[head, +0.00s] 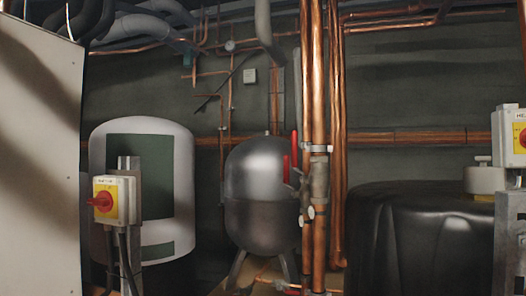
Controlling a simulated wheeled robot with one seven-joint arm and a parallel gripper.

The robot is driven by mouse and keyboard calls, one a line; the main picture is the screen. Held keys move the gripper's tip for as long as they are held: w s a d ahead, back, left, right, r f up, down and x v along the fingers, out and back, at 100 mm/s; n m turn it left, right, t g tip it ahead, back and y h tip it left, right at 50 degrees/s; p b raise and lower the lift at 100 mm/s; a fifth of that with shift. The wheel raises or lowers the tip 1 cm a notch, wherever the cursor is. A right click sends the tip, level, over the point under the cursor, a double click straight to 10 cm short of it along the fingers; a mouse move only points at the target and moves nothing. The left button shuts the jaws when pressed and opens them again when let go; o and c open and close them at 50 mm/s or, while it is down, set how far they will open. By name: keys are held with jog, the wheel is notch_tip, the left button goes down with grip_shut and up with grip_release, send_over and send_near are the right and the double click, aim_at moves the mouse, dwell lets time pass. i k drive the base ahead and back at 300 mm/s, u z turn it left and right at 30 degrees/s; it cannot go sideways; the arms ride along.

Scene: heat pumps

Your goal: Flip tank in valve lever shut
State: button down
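Two red valve levers stand upright side by side at the copper pipes in the middle of the head view. One lever (294,148) is longer and reaches higher; the other lever (286,168) sits just left of it and lower. Their grey valve bodies (319,178) are on the thick vertical pipes (318,80). A further red handle (291,291) shows at the bottom edge, partly cut off. No label tells which lever is the tank-in one. My gripper is not in this view.
A silver tank (262,190) on legs stands behind the levers. A black tank (425,235) fills the right, a white cylinder (175,150) the left. A pale panel (38,150) borders the left edge.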

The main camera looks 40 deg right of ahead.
aim_at(294, 134)
jog(key=z, duration=0.4)
jog(key=i, duration=0.9)
jog(key=z, duration=0.5)
